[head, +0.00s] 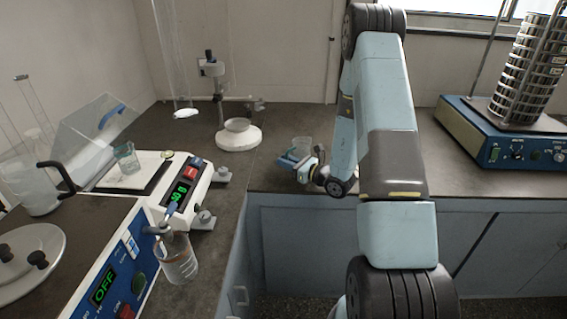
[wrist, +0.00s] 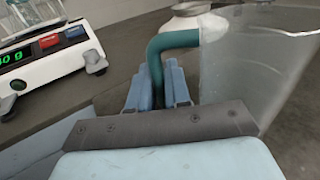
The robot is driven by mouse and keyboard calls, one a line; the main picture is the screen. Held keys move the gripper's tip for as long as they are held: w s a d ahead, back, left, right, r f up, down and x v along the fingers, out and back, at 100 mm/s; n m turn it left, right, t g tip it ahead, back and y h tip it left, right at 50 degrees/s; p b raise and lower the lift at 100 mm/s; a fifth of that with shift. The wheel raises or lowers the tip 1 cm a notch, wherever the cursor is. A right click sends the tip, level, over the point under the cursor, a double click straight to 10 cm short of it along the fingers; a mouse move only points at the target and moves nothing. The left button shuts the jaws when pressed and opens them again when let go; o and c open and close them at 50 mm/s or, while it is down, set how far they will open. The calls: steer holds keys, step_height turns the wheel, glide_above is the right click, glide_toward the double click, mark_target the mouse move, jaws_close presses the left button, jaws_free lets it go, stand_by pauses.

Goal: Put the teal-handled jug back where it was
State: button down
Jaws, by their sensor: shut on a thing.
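The teal-handled jug (wrist: 255,65) is a clear, see-through vessel on the right of the wrist view. Its teal handle (wrist: 172,41) bends down between my fingers. My gripper (wrist: 158,82) is shut on this handle, with the jug's body to the right of the fingers. In the head view my gripper (head: 292,163) is over the back counter, and part of the jug (head: 301,146) shows just behind it. The jug looks upright. I cannot tell whether its base touches the counter, because my gripper hides its lower part.
A white round-based stand (head: 239,138) is left of the jug. A balance with a green display (head: 183,190) and a beaker of liquid (head: 178,262) are at left. The blue sieve shaker (head: 510,135) is at right. Counter beside my arm (head: 270,175) is bare.

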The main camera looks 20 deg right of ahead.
steer(key=c, duration=1.1)
jaws_free()
steer(key=shift+f, duration=0.1)
steer(key=v, duration=1.1)
steer(key=shift+s+d, duration=0.2)
steer(key=shift+s, duration=0.1)
steer(key=s+a+r+n+g+y, duration=0.1)
steer(key=s+a+r+n+g, duration=0.6)
steer(key=r+n, duration=0.15)
steer(key=s+a+r+n+g, duration=0.6)
steer(key=r+n, duration=0.2)
steer(key=r, duration=0.1)
steer(key=s+d+r+n+t+h, duration=0.1)
steer(key=s+d+r+n+h, duration=0.1)
steer(key=s+r+n+h, duration=0.1)
steer(key=s+d+r+n+t+h, duration=0.2)
steer(key=s+r+n+h, duration=0.2)
steer(key=s+r+h, duration=0.1)
steer(key=s+d+r+n+t+h, duration=0.2)
steer(key=s+r+n+h, duration=0.2)
steer(key=s+r, duration=0.1)
steer(key=shift+s+d+r+n, duration=0.1)
steer(key=shift+d+r+n, duration=0.2)
steer(key=shift+r, duration=0.15)
